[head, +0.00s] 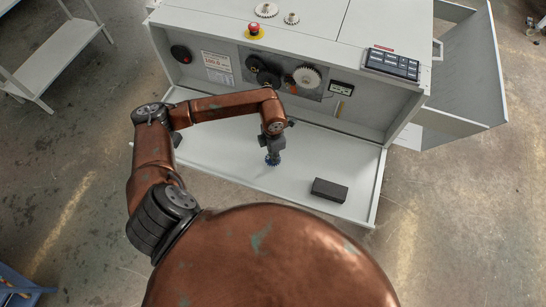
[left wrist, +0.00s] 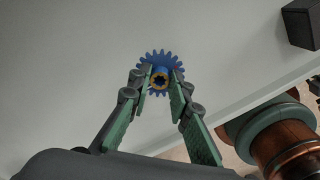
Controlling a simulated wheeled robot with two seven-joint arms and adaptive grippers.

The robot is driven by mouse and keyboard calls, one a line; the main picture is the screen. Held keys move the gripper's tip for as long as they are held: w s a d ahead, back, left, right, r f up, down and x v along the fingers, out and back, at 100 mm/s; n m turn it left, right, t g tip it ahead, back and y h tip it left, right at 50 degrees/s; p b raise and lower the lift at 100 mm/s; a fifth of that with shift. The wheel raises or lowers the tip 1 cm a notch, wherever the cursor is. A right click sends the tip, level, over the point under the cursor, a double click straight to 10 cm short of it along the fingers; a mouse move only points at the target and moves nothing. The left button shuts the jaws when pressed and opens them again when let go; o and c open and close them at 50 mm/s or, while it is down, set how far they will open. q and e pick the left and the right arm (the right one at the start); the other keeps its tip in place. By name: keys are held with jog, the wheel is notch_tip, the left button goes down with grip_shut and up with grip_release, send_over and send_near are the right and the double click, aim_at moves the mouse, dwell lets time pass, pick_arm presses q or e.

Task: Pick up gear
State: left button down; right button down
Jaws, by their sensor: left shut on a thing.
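A small blue gear (head: 272,162) is at my left gripper's fingertips, over the light grey lower shelf of the machine. In the left wrist view the blue gear (left wrist: 158,66) shows its toothed rim and a hub with a yellowish ring. My left gripper (left wrist: 160,80) has its two fingers closed on the hub from both sides. In the head view the left gripper (head: 272,155) points down at the shelf. I cannot tell whether the gear touches the shelf. My right gripper is not in view.
A dark box (head: 329,190) lies on the shelf (head: 225,150) to the right. The shelf between gripper and box is clear.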

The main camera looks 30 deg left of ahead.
pick_arm(q)
jog(key=s+d+r+p, duration=0.1)
jog(key=s+r, duration=0.9)
jog(key=s, duration=0.3)
jog(key=shift+s+d+r, duration=0.4)
